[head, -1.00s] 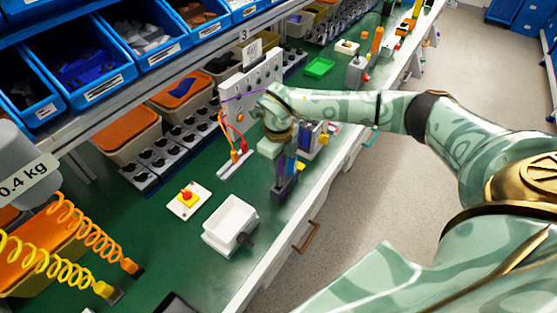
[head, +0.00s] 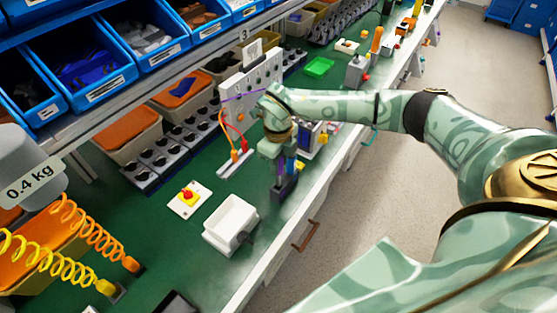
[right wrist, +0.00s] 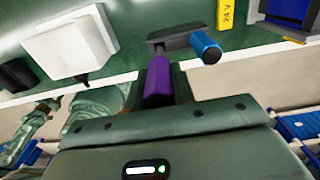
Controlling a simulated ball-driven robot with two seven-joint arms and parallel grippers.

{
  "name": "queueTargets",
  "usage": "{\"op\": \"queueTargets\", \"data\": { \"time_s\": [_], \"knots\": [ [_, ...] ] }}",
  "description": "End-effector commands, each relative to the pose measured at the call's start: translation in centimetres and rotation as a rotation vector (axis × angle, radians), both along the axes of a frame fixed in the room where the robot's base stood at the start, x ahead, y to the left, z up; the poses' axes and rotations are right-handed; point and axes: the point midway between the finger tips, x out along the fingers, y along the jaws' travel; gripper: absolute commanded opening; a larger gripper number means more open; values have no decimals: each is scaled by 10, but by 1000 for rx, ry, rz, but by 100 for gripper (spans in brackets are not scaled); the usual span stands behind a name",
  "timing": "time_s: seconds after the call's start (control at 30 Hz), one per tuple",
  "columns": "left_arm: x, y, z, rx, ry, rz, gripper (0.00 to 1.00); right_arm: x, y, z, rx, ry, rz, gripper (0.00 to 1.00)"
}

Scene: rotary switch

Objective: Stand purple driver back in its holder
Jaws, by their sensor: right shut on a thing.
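My right gripper (head: 277,170) points down over the dark tool holder (head: 285,189) near the bench's front edge. In the right wrist view the gripper (right wrist: 160,92) is shut on the purple driver (right wrist: 157,78) by its handle. The handle's far end lies at the left part of the dark holder (right wrist: 180,38). A blue-handled driver (right wrist: 205,47) stands at the holder's right end.
A white open bin (head: 230,226) and a yellow box with a red knob (head: 189,199) are left of the holder. A grey panel with cables (head: 252,88) stands behind. Yellow 24 V blocks (right wrist: 226,14) are close by. Green bench is clear between.

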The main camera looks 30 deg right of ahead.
Motion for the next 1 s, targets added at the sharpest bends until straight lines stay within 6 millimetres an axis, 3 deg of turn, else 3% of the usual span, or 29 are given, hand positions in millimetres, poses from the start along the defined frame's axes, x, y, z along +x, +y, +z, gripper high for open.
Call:
{"op": "queueTargets", "data": {
  "time_s": [0.37, 1.0],
  "knots": [
    [0, 0, 1, 0, 0, 1, 41, 0, 0, -1, 0, 0, 0, 0],
    [-2, 0, -9, 0, 4, 0, 41, 0, 0, -21, 0, 1, -1, 0]
  ]
}}
